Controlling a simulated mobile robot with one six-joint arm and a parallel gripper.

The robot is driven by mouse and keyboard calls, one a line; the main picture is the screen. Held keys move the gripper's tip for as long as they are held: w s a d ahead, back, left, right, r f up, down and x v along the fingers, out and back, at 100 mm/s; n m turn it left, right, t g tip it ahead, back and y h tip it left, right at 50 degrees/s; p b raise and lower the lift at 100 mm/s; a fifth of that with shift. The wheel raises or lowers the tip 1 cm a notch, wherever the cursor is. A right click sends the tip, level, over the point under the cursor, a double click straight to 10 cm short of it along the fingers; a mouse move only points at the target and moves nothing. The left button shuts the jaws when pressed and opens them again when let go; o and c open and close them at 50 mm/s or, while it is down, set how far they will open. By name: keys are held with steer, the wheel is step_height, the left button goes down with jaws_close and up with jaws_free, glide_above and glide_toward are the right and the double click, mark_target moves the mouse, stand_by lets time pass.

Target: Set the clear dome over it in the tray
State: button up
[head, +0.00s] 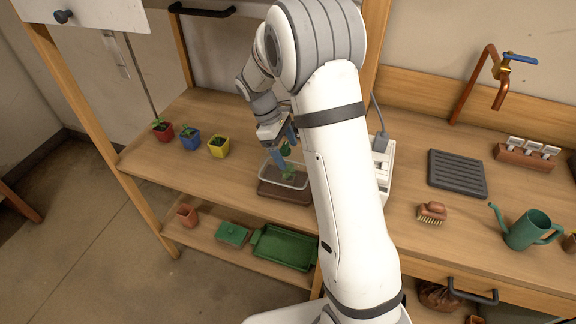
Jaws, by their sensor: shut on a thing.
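My gripper (284,151), with blue fingers, is over the bench left of the middle, partly covered by my own arm. It is shut on the clear dome (299,183), near a small dark green part that may be its knob. The dome is a see-through box shape with a pale rim, right above or in the brown tray (270,190). I cannot tell whether its rim touches the tray. A small green seedling (289,172) shows through the dome. My arm hides the right side of the tray.
Red (162,131), blue (190,138) and yellow (219,147) potted seedlings stand left of the tray. A white device (384,165) is behind my arm. A brush (432,212) and green watering can (527,230) are at right. A green tray (284,247) lies on the lower shelf.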

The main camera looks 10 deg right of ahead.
steer(key=f, duration=0.3)
steer(key=shift+w+d, duration=0.1)
steer(key=shift+d, duration=0.15)
steer(key=shift+f, duration=1.8)
steer(key=o, duration=1.1)
steer(key=shift+c, duration=0.2)
steer(key=v, duration=1.2)
steer(key=shift+d+r+b, duration=0.15)
steer(key=shift+r+b, duration=0.05)
steer(key=shift+b, duration=0.2)
